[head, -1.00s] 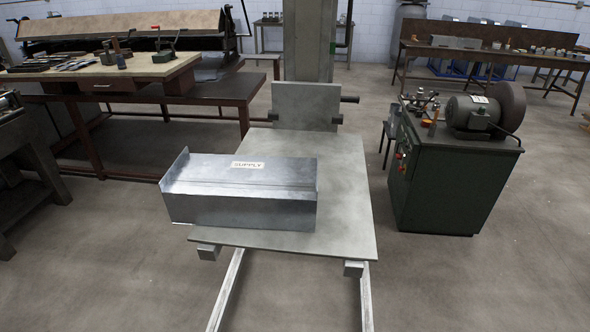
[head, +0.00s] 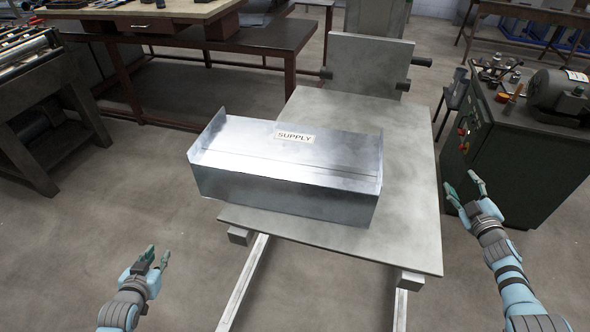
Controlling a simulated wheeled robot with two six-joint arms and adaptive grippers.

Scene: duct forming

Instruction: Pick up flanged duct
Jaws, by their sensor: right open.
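The flanged duct (head: 285,190) is a long grey sheet-metal box with a SUPPLY label on top and an upturned flange at its left end. It lies on the grey metal table (head: 410,235), towards the front left, its left end reaching past the table's edge. My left gripper (head: 157,258) is in front of and to the left of the duct, clear of it, with its fingers apart and nothing between them. My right gripper (head: 460,188) is open and empty, right of the table edge and well apart from the duct.
A dark green cabinet (head: 525,165) with a grinder motor (head: 560,97) stands close on the right, near my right gripper. An upright plate (head: 368,65) rises at the table's back. A roller machine (head: 40,95) stands at the left. The front left floor is clear.

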